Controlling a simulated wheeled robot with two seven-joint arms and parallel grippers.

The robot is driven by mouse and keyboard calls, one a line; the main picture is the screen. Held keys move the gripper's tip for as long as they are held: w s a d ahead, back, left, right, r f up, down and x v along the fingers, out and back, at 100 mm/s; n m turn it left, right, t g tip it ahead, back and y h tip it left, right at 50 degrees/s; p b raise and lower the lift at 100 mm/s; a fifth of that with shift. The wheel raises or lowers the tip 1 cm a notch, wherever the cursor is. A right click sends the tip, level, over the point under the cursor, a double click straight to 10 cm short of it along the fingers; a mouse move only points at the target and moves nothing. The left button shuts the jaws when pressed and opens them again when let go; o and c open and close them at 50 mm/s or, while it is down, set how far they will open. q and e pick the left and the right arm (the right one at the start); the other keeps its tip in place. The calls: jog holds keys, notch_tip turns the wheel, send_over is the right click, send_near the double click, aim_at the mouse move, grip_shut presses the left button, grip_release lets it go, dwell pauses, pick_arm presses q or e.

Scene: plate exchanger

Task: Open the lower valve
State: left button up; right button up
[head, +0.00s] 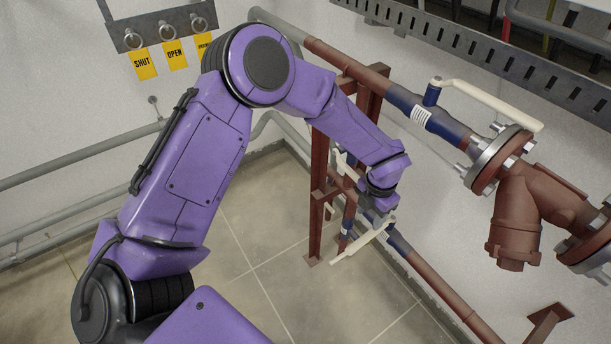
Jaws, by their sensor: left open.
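The lower valve has a blue body (399,243) on the lower brown pipe, partly hidden. Its cream lever handle (352,247) slants from lower left to upper right, across the pipe's line. My left gripper (381,222) reaches down from the upper left, right at the upper part of this handle. The gripper is open, but its fingers are small and partly hidden. I cannot tell whether they touch the handle or stand around it. My right gripper is not in view.
The upper pipe carries a blue valve (424,112) with a cream handle (490,104) lying roughly along it. A flanged brown strainer (527,205) is at right. A brown support frame (321,190) stands behind my left gripper. Yellow tags (174,54) hang on the wall. Tiled floor is clear below.

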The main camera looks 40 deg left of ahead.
pick_arm(q)
jog(key=s+a+f+m+y+p, duration=0.2)
jog(key=s+a+m+y, duration=0.1)
jog(key=s+a+m, duration=0.1)
jog(key=s+a+f+m+y+p, duration=0.1)
jog(key=s+a+f+m+y, duration=0.2)
jog(key=s+a, duration=0.3)
jog(key=shift+s+a+f+m+p, duration=0.3)
jog(key=shift+a+m, duration=0.5)
jog(key=shift+a, duration=0.6)
jog(key=shift+c, duration=0.3)
